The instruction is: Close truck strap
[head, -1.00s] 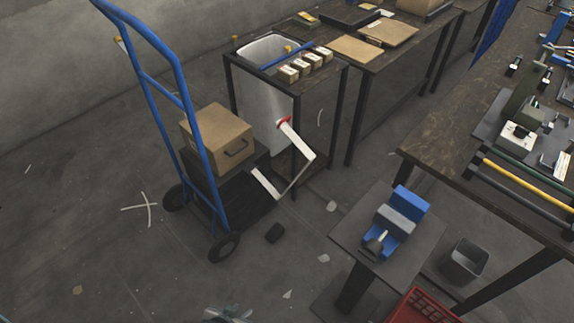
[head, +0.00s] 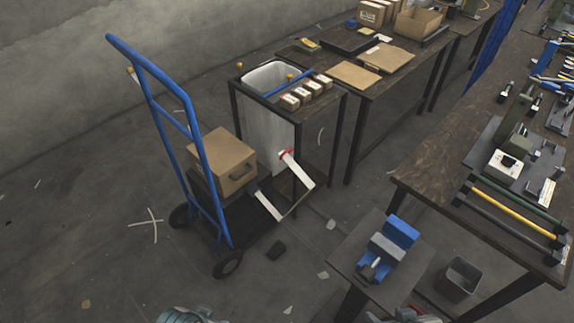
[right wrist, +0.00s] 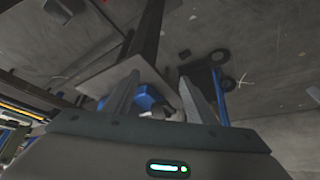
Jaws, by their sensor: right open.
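A blue hand truck (head: 170,118) stands at the left with a cardboard box (head: 222,161) on it. The truck strap is a bent white band (head: 301,175) with a red end (head: 286,153). It sticks out to the right of the truck, its lower part near the box, and its red end is free in front of the dark table frame. My right gripper (right wrist: 160,80) is open and empty in the right wrist view, above the vise stand and apart from the truck. Only arm parts show at the head view's bottom edge; the left gripper is not visible.
A blue vise (head: 387,247) sits on a stand in front of the right workbench (head: 430,175). A grey bin (head: 460,279) stands beside it. A side table (head: 337,100) carries small boxes behind the strap. Floor in front of the truck is mostly clear, with small debris.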

